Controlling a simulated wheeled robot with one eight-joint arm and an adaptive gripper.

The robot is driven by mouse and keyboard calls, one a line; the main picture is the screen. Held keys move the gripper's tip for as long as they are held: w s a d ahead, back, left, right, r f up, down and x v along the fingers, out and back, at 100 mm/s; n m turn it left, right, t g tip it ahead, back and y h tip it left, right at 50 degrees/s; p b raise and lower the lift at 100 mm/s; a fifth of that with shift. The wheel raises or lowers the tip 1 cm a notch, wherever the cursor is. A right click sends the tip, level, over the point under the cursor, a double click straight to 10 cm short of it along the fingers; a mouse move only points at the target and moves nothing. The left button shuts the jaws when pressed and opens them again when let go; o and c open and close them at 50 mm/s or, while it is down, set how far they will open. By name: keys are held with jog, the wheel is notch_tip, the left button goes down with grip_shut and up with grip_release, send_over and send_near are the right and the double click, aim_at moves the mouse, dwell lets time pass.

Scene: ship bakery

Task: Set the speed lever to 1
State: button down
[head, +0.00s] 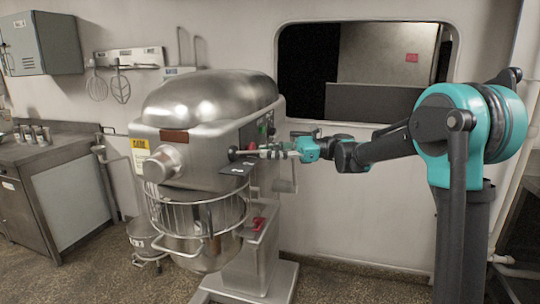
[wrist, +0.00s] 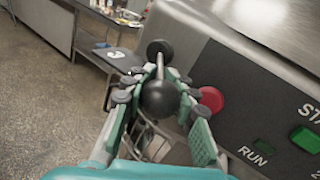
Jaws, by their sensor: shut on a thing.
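The big steel mixer (head: 210,105) stands left of my arm. My gripper (head: 262,153) reaches its right side from the right. A second black ball (wrist: 160,48) shows just beyond the fingertips; a black ball (head: 233,154) also shows in the head view. A dark plate with pale marks (head: 237,168) lies below it; a dark plate (wrist: 116,56) also shows in the wrist view. I cannot read the lever's setting.
A red button (wrist: 211,98) sits close beside the right finger, and a green button (wrist: 306,139) is on the dark panel. The wire bowl guard (head: 200,215) is below the mixer head. A steel counter (head: 55,150) stands at the left.

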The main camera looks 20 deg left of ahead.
jog(key=shift+w+a+g, duration=0.1)
jog(key=shift+w+g, duration=0.1)
jog(key=shift+g, duration=0.1)
jog(key=c, duration=1.2)
grip_release()
jog(key=shift+o, duration=0.2)
jog(key=v, duration=1.2)
jog(key=shift+r, duration=0.1)
